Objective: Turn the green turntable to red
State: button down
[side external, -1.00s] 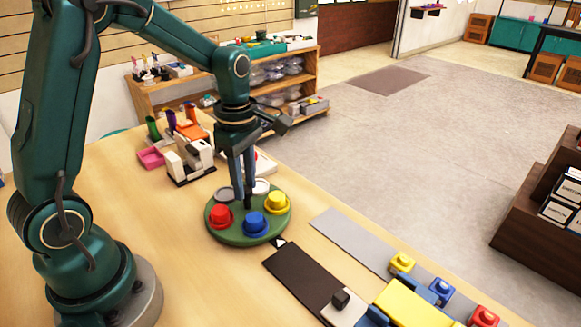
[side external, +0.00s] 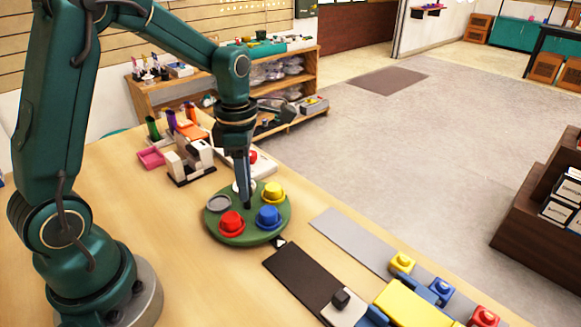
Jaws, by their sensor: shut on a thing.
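The round green turntable (side external: 240,236) lies on the wooden table. It carries a red piece (side external: 231,222), a blue piece (side external: 268,217) and a yellow piece (side external: 272,192), plus a grey disc (side external: 218,203) and a white disc (side external: 238,187) partly hidden by the fingers. A small black-and-white pointer (side external: 279,242) sits at the turntable's front right edge; the blue piece is nearest to it. The red piece is at the front left. My gripper (side external: 248,204) points down at the turntable's middle, its fingers shut on the centre knob, which they mostly hide.
A dark strip (side external: 295,271) and a grey strip (side external: 349,237) lie to the right, with a yellow block (side external: 412,304) and small coloured buttons beyond. A white device (side external: 190,162) and a pink tray (side external: 151,158) stand behind. The table front left of the turntable is clear.

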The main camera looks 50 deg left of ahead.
jog(key=shift+r+n, duration=0.1)
jog(key=shift+n, duration=4.9)
jog(key=c, duration=0.6)
grip_release()
jog(key=shift+r, duration=2.55)
